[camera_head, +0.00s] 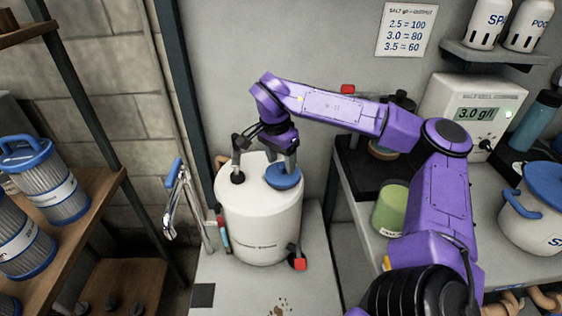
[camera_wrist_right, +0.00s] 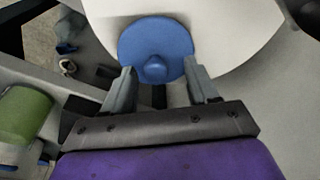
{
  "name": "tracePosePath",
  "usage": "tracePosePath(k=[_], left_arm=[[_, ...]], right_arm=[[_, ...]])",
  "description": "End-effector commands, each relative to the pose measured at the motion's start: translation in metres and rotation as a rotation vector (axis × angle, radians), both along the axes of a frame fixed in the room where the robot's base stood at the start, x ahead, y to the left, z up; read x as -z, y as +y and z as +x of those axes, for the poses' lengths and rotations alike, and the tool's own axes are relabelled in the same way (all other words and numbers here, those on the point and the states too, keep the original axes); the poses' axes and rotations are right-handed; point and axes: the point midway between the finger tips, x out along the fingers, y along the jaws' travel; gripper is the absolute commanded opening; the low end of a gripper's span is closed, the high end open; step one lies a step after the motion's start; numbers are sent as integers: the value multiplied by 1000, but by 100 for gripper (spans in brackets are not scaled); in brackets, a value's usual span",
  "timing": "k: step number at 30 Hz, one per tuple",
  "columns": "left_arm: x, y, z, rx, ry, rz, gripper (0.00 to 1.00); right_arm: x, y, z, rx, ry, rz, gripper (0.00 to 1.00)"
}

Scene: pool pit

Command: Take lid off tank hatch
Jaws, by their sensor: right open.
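The white tank (camera_head: 258,218) stands on a grey platform in the middle of the head view. A round blue lid (camera_head: 284,178) lies on the front right of its top. In the right wrist view the lid (camera_wrist_right: 150,40) shows a small raised knob at its near side. My right gripper (camera_head: 283,163) reaches over the tank from the right and points down at the lid. In the wrist view its open fingers (camera_wrist_right: 162,82) are either side of the lid's near part, with the knob between them. I cannot tell whether they touch the lid. My left gripper is not in view.
A black fitting (camera_head: 238,177) rises from the tank top left of the lid, and a red-handled valve (camera_head: 298,262) is low on its front. A green container (camera_head: 391,208) stands on the right shelf. Filter cartridges (camera_head: 55,190) fill the wooden shelf at left.

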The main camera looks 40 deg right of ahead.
Motion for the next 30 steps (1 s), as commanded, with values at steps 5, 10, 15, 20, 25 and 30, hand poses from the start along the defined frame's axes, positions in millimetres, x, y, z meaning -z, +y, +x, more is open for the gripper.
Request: tracePosePath(k=[5,10,15,20,25,30], left_arm=[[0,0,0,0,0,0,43],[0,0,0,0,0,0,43],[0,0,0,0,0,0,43],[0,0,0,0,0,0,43],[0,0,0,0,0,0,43],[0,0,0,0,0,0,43]], right_arm=[[5,0,0,-1,-2,1,59],[5,0,1,-1,-2,0,36],[5,0,1,-1,-2,0,0],[5,0,0,-1,-2,0,0],[-2,0,1,-1,-5,-1,0],[-31,0,2,0,-9,-1,0]])
